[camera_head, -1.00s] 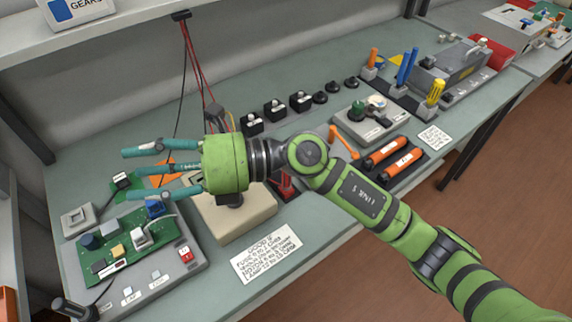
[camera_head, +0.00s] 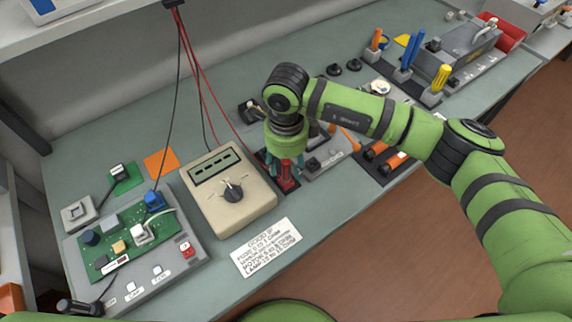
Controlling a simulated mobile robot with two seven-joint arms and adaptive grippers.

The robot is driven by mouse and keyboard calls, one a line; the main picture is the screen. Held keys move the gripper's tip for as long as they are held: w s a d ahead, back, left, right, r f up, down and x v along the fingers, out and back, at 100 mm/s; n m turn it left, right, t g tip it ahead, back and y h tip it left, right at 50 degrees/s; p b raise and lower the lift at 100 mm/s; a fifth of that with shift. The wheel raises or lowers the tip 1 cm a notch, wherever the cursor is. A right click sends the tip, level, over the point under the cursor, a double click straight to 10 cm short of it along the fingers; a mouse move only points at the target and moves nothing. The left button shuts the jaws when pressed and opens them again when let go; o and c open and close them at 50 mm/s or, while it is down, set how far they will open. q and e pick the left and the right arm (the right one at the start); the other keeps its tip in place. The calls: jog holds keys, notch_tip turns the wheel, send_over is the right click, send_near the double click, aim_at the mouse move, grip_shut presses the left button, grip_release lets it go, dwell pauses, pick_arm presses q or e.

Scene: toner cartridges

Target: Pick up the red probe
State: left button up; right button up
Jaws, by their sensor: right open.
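The red probe (camera_head: 287,184) shows as a small red piece in a dark holder, just right of the beige multimeter (camera_head: 232,205). Most of it is hidden behind my right gripper (camera_head: 286,172). This gripper points down over the probe with its teal fingers open on either side of it. I cannot tell whether the fingers touch it. Red leads (camera_head: 205,95) run down from the shelf toward the probe. My left gripper is not in view.
A green circuit board (camera_head: 125,235) on a grey base stands at the left, with a black lead clipped to its blue part. A printed card (camera_head: 266,247) lies in front. Screwdrivers (camera_head: 408,62) stand in holders at the back right. An orange square (camera_head: 161,163) lies behind the board.

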jog(key=shift+f, duration=1.15)
grip_shut()
jog(key=shift+r, duration=0.1)
